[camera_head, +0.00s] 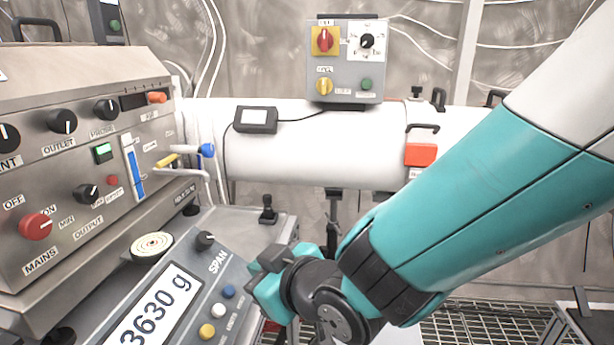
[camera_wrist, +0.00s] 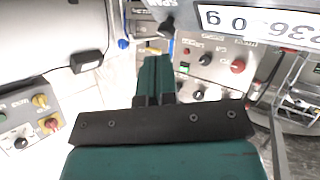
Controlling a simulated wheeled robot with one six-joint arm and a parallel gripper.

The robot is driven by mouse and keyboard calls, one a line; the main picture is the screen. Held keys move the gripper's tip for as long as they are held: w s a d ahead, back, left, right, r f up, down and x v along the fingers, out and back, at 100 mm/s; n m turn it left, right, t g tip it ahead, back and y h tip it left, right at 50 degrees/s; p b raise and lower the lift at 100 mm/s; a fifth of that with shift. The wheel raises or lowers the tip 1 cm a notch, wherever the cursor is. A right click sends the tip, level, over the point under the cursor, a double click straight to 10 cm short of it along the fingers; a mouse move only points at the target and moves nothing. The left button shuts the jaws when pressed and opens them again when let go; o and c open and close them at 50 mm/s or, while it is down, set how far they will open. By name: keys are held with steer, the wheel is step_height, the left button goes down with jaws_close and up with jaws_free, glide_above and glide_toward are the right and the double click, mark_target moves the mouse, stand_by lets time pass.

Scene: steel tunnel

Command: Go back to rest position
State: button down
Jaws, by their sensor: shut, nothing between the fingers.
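My gripper (camera_wrist: 154,66) shows in the wrist view with its two teal fingers together and nothing between them. In the head view my teal and white arm reaches down from the upper right. Its dark wrist end is low in the middle, beside the scale panel (camera_head: 218,267).
A steel control panel (camera_head: 75,220) with knobs stands at left. The scale display (camera_head: 153,308) reads 3630 g. Behind are a white pipe (camera_head: 300,155), a small black-framed display (camera_head: 256,119) and a grey switch box (camera_head: 345,60). Floor grating (camera_head: 480,325) lies at lower right.

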steer(key=s+d+r+m+g+h+p, duration=0.1)
steer(key=d+r+m+g+h+p, duration=0.1)
steer(key=d+r, duration=0.35)
steer(key=s+d+r+m+g+h+p, duration=0.1)
steer(key=d+r+m+g+h+p, duration=0.1)
steer(key=d, duration=0.6)
steer(key=s+d+r+m+g+h+p, duration=0.1)
steer(key=s+d+r+g+h+p, duration=0.1)
steer(key=s+d+r, duration=0.4)
steer(key=s+d+g+p, duration=0.1)
steer(key=s+d+g, duration=0.1)
steer(key=s+d, duration=0.3)
steer(key=shift+s+d+m+g+p, duration=0.25)
steer(key=shift+s+m+g+p, duration=0.15)
steer(key=shift+s, duration=0.85)
steer(key=shift+r, duration=0.1)
